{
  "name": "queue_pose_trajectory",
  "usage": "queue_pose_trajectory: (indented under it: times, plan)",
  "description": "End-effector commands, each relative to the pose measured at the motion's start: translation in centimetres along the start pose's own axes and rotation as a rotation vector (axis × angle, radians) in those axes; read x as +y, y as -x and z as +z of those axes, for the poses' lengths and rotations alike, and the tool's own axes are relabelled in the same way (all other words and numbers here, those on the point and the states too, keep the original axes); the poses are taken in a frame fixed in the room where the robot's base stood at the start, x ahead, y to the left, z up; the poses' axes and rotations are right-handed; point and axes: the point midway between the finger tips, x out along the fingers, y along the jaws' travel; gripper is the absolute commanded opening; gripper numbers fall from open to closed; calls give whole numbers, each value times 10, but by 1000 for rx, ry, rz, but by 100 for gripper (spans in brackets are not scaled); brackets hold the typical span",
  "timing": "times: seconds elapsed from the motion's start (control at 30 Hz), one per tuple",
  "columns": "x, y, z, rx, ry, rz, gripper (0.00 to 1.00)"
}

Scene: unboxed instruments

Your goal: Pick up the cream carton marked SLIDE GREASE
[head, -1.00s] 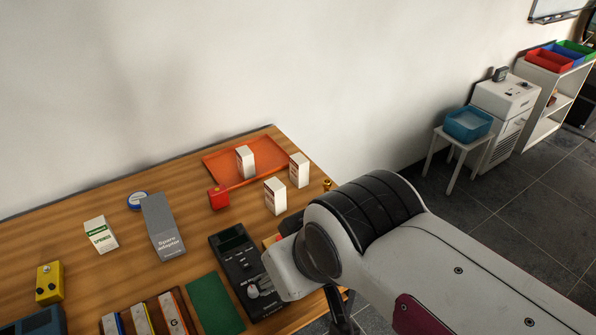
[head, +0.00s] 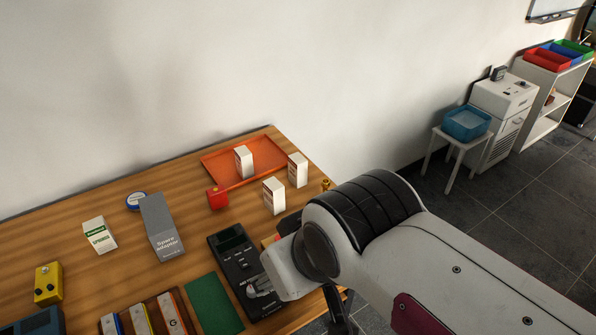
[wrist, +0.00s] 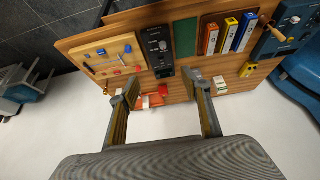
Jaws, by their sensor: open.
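Three small cream-white cartons with reddish print stand at the back right of the table in the head view: one (head: 243,162) on the orange tray, one (head: 298,170) by the tray's right side, one (head: 274,196) in front. Their lettering is too small to read, so I cannot tell which says SLIDE GREASE. Another white carton (head: 100,235) with a green label, apparently springs, lies at left. My gripper (wrist: 161,86) is open and empty in the wrist view, pointing toward the table with the cartons beyond its fingers. In the head view my arm hides its fingertips.
The orange tray (head: 222,158) lies near the wall. A red block (head: 217,198), a grey space adapter box (head: 160,227) and a black meter (head: 240,262) stand nearby. A green mat (head: 213,303) and a yellow box (head: 48,284) lie in front. Bare wood lies between the grey box and the red block.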

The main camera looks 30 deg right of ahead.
Motion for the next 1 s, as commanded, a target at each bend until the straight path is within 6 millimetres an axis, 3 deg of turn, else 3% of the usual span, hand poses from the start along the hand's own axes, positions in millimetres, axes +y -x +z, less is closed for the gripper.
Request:
queue_pose_trajectory:
  times: [0.17,0.37,1.0]
  plan:
    - [2,-1,-3,3,-2,5,48]
    - [13,-8,-23,29,-13,35,48]
    - [97,-65,-147,209,-35,207,48]
